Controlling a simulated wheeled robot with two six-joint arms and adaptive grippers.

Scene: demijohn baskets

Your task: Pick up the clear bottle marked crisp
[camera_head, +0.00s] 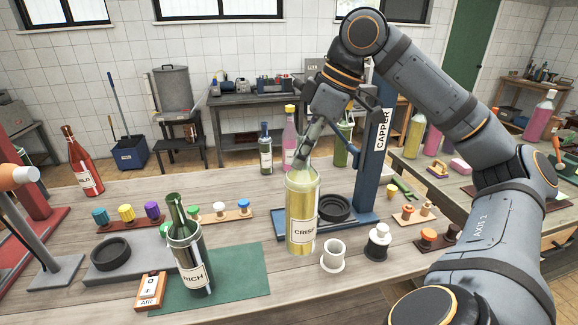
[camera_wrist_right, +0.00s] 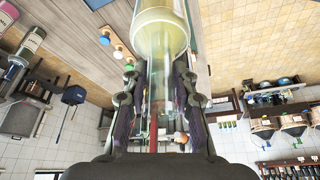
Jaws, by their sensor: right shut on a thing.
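The clear bottle marked CRISP (camera_head: 302,215), filled with pale yellow liquid, stands upright near the middle of the worktable in the head view. My right gripper (camera_head: 313,140) comes down from above and is shut on the neck of this bottle. In the right wrist view the bottle's body (camera_wrist_right: 160,30) is at the top, and its clear neck runs between the two fingers of my right gripper (camera_wrist_right: 160,95). I cannot tell whether the bottle's base touches the table. My left gripper is not in view.
A dark bottle marked RICH (camera_head: 192,262) stands on a green mat (camera_head: 240,270) to the left. The blue capper stand (camera_head: 373,165) is close behind on the right. A white cup (camera_head: 333,256) stands just right of the bottle. A red bottle (camera_head: 82,165) is far left.

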